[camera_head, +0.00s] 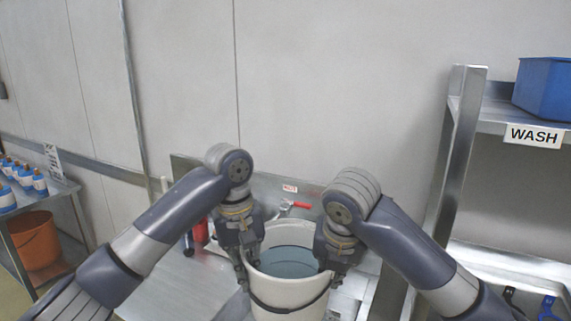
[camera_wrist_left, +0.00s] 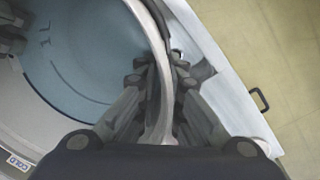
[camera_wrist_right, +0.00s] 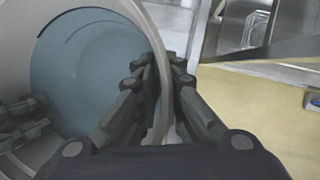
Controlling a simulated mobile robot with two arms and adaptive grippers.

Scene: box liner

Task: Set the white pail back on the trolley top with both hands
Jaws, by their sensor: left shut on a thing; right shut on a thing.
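The white pail (camera_head: 290,297) stands upright in the middle of the head view, with a dark band or handle around it and bluish contents or interior (camera_head: 287,262). My left gripper (camera_head: 246,272) is shut on the pail's left rim; in the left wrist view its fingers straddle the rim (camera_wrist_left: 160,110). My right gripper (camera_head: 333,268) is shut on the right rim; in the right wrist view its fingers straddle the rim (camera_wrist_right: 160,105). The metal trolley top (camera_head: 165,290) lies below and left of the pail. Whether the pail's base touches it is hidden.
A red-handled item (camera_head: 296,206) and a red bottle (camera_head: 200,232) are behind the pail. A steel shelf marked WASH (camera_head: 534,135) holds a blue bin (camera_head: 545,88) at right. A left-hand rack holds blue bottles (camera_head: 25,175) above an orange bucket (camera_head: 36,242).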

